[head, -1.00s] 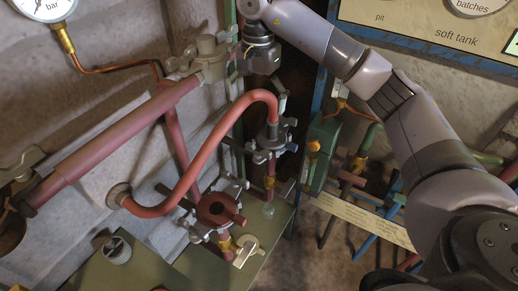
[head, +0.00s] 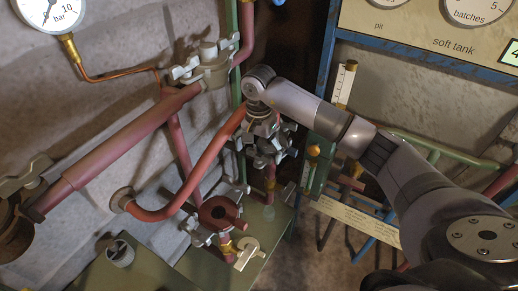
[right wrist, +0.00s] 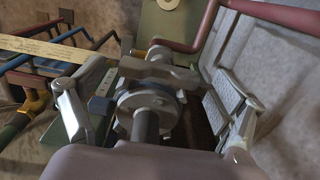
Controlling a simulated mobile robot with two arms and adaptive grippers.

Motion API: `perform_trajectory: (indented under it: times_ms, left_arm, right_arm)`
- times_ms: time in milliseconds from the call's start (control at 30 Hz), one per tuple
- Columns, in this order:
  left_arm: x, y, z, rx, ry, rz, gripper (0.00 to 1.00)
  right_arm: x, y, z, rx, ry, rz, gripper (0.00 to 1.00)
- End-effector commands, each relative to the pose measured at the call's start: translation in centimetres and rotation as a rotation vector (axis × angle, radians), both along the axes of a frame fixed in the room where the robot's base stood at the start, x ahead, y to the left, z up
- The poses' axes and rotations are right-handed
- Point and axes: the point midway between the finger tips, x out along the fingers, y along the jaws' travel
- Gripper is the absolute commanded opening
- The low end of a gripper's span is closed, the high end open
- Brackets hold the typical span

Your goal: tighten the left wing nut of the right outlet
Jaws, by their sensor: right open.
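The right outlet is a grey flanged clamp (head: 266,148) at the end of the curved red pipe (head: 187,192). My right gripper (head: 264,122) is over it, pointing down, and covers much of its top in the head view. In the right wrist view my right gripper (right wrist: 160,88) is open, one finger on each side of the round flange (right wrist: 148,103). A grey wing nut (right wrist: 158,72) lies between the fingers, apart from both as far as I can tell. Which wing nut this is I cannot tell. My left gripper is not in view.
A second clamped outlet (head: 214,212) stands to the lower left, close to the pipe. A large clamp (head: 205,66) is at the upper left. A gauge (head: 48,8) and a panel (head: 430,35) flank the scene. Pipes (right wrist: 30,75) crowd the wrist view's left side.

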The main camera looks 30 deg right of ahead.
Motion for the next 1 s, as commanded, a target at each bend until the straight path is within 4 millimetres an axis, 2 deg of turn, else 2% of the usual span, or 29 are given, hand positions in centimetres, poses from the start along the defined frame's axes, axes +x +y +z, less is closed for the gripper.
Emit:
perform_trajectory:
  times_ms: [200, 900, 1000]
  left_arm:
    - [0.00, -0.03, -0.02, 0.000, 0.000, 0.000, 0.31]
    - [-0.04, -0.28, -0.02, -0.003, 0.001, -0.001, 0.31]
    - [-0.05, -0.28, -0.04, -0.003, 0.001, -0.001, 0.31]
  right_arm:
    - [0.02, 0.01, 0.00, 0.001, -0.001, 0.000, 0.89]
    - [0.04, 0.03, 0.04, 0.001, -0.002, 0.000, 0.42]
    - [0.05, 0.04, 0.04, 0.001, -0.002, -0.001, 0.41]
